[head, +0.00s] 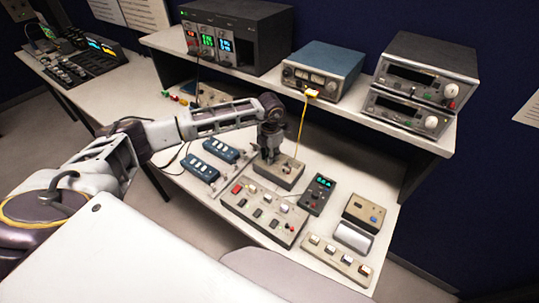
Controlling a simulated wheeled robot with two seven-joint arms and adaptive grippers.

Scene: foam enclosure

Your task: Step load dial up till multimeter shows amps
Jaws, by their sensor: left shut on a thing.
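My left gripper (269,155) reaches down from above onto a small grey-beige box (288,177) on the bench and is shut at its top face. The load dial appears to be what it is shut on; the fingers mostly hide it, so its setting cannot be read. A dark handheld multimeter (317,194) lies just right of the box, with a lit green display too small to read. My right gripper is not in view.
A switch panel (262,215) with several knobs lies in front of the box, and two blue power strips (210,160) lie left. A yellow cable (301,125) hangs from the blue-topped instrument (323,70) on the shelf. A button strip (337,259) lies front right.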

